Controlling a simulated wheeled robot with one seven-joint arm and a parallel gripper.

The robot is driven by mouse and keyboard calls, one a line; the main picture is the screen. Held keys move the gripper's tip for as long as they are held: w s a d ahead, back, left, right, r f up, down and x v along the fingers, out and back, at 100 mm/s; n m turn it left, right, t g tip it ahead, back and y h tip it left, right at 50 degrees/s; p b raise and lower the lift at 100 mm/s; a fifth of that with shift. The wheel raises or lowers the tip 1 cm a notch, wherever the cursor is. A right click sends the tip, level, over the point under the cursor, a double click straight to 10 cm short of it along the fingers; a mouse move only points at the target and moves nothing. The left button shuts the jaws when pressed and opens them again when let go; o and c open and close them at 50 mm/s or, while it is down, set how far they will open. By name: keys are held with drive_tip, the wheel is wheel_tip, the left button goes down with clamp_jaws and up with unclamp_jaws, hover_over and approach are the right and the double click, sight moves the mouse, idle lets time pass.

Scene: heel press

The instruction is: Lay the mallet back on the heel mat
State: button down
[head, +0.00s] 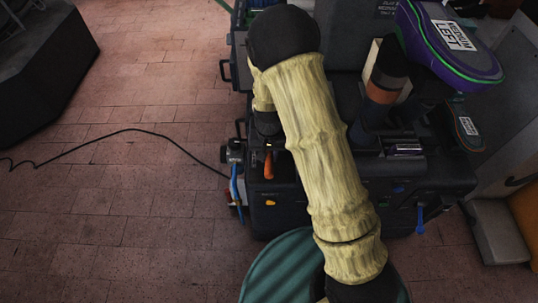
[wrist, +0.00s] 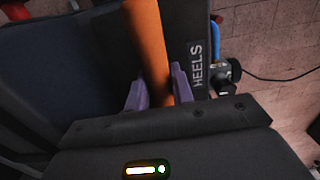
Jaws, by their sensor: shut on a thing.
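In the wrist view my gripper (wrist: 158,88) has its two purple fingers closed on either side of the orange handle of the mallet (wrist: 150,45). The handle runs from the top edge of that view down between the fingers. The mallet's head cannot be made out. A dark surface with a white HEELS label (wrist: 198,62), apparently the heel mat, lies just right of the handle; I cannot tell whether the mallet touches it. In the head view a short orange piece, likely the handle (head: 268,166), shows at the bench's left side, and my arm hides most of the gripper.
The dark bench (head: 430,180) carries a purple-edged sole labelled MEDIUM LEFT (head: 450,38) and a dark upright piece with a brown band (head: 385,88). A valve with a blue hose (head: 235,160) sits on its left side. A cable (head: 120,132) crosses the open brick floor.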

sight(269, 153)
drive_tip(key=shift+r, duration=0.1)
drive_tip(key=c, duration=1.2)
unclamp_jaws()
wheel_tip(269, 153, up, 12)
drive_tip(key=p, duration=0.2)
drive_tip(key=shift+p, duration=0.3)
